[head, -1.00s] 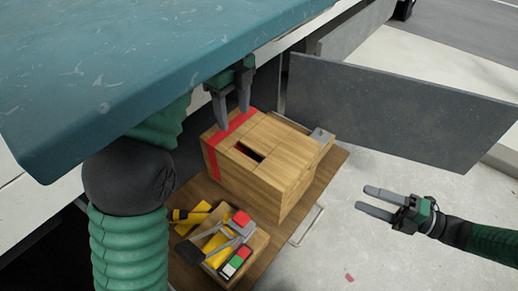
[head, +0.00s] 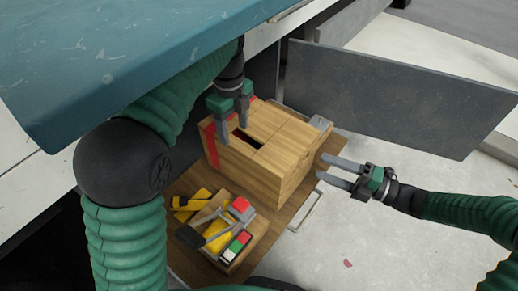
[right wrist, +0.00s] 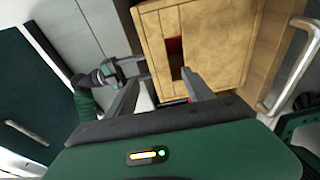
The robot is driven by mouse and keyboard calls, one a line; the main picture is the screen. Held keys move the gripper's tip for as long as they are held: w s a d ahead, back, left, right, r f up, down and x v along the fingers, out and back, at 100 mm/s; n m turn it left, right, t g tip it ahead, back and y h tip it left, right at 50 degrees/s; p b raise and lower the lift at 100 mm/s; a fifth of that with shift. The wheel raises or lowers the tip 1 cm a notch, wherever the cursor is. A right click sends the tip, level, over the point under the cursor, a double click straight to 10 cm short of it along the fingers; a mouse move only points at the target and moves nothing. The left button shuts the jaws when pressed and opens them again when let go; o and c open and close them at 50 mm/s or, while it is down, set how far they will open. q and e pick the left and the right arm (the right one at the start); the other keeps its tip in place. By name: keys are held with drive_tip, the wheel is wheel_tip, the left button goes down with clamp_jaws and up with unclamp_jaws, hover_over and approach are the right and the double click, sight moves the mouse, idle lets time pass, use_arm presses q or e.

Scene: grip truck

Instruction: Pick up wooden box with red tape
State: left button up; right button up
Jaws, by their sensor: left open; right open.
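The wooden box (head: 278,142) sits on a wooden board, with red tape (head: 211,150) around its left end and a dark slot in its top. My left gripper (head: 233,124) is open above the box's taped left end, its fingers pointing down; contact cannot be told. My right gripper (head: 322,169) is open and empty, its fingers pointing at the box's right side with a gap between. The right wrist view shows the box (right wrist: 222,35) ahead of the open right fingers, and my left gripper (right wrist: 140,73) beside it.
An open tray of tools (head: 255,235) stands in front of the box on the board (head: 188,262). A grey panel (head: 400,110) stands behind to the right. A teal surface (head: 90,60) overhangs at upper left. A metal handle (head: 306,212) is at the board's right edge.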

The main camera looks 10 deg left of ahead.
sight(236, 142)
use_arm(q)
wheel_tip(236, 142, down, 6)
drive_tip(key=shift+f, duration=0.1)
use_arm(e)
drive_tip(key=x, duration=0.6)
use_arm(q)
clamp_jaws()
use_arm(e)
drive_tip(key=c, duration=1.3)
clamp_jaws()
drive_tip(key=shift+s+f, duration=0.1)
drive_tip(key=shift+f, duration=0.1)
